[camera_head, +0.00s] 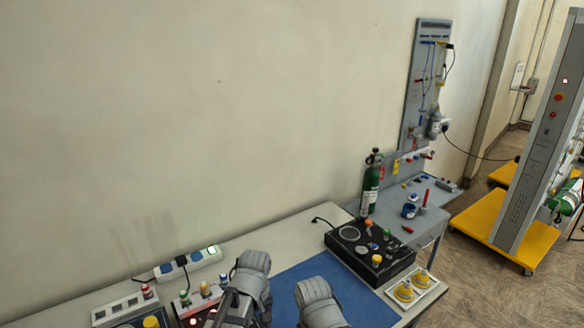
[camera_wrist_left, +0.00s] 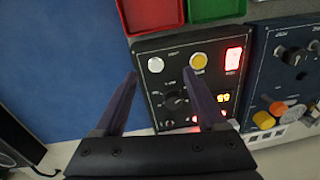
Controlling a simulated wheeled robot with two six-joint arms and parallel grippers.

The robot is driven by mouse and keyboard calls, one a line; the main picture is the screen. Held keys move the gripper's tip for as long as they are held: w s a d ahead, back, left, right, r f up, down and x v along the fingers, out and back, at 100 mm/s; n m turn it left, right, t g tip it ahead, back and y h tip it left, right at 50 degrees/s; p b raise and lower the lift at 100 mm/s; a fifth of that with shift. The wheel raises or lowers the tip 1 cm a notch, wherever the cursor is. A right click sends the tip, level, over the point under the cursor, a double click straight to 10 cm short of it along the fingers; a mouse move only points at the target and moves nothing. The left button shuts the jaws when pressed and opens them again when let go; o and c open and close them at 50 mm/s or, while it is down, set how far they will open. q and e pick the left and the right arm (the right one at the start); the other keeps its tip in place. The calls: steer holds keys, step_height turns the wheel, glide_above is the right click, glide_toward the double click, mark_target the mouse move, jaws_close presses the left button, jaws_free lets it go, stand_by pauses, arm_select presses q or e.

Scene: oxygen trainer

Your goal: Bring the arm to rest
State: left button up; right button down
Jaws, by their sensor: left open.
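My left gripper (camera_wrist_left: 160,72) shows in the left wrist view with its two dark fingers spread apart and nothing between them. The fingers point at a black control box (camera_wrist_left: 150,85) with a white button, a yellow button, a dial and a lit red switch. I cannot tell whether the fingertips touch the box. In the head view, grey rounded parts of my arms (camera_head: 253,275) stand over the near edge of the table, low in the picture. The left fingers cannot be made out clearly there, and my right gripper does not show.
A blue mat (camera_head: 290,277) covers the table's middle. A black panel box (camera_head: 345,250), a tray with yellow knobs (camera_head: 430,286) and a green cylinder (camera_head: 370,190) stand to the right. A power strip (camera_head: 190,265) lies at left. Red (camera_wrist_left: 150,15) and green (camera_wrist_left: 215,8) bins border the control box.

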arm_select(q)
steer(key=s+d+f+m+b, duration=0.1)
steer(key=s+d+m, duration=0.3)
steer(key=s+m, duration=0.3)
steer(key=shift+s+d+f+m+y, duration=0.15)
steer(key=shift+s+f+m+y, duration=0.2)
steer(key=shift+m, duration=0.95)
